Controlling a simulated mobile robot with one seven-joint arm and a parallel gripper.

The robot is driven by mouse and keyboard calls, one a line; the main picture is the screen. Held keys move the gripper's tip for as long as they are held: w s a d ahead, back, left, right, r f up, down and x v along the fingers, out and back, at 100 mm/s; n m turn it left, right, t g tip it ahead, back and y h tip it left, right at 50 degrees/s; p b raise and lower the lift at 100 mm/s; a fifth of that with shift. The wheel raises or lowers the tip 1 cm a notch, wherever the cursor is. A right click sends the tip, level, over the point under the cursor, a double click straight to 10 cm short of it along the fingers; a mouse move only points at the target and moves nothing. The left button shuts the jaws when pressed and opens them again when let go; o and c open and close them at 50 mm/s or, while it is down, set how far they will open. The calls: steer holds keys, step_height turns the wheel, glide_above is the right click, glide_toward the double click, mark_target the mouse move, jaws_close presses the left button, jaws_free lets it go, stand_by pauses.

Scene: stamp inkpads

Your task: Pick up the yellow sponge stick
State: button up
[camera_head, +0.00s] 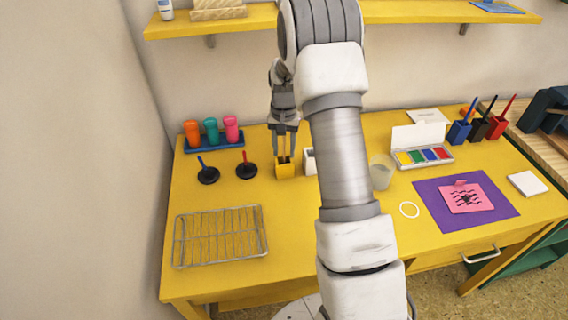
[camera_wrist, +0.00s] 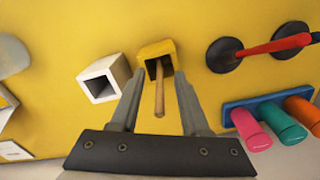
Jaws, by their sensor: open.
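The sponge stick shows as a brown wooden handle (camera_wrist: 159,98) in the wrist view, rising from a square yellow holder (camera_wrist: 153,50). Its sponge end is hidden inside the holder. In the head view the yellow holder (camera_head: 285,171) stands on the yellow table. My gripper (camera_head: 285,155) is just above the holder, pointing down. In the wrist view my gripper (camera_wrist: 155,80) is open, with one finger on each side of the handle. I cannot tell whether either finger touches it.
A white square holder (camera_wrist: 103,80) stands close beside the yellow one. A wire rack (camera_head: 221,238) lies in front. A shelf (camera_head: 240,22) hangs above.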

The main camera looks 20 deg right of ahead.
jaws_close()
stand_by(0.5)
step_height(320, 180, up, 10)
steer(key=shift+p, duration=0.65)
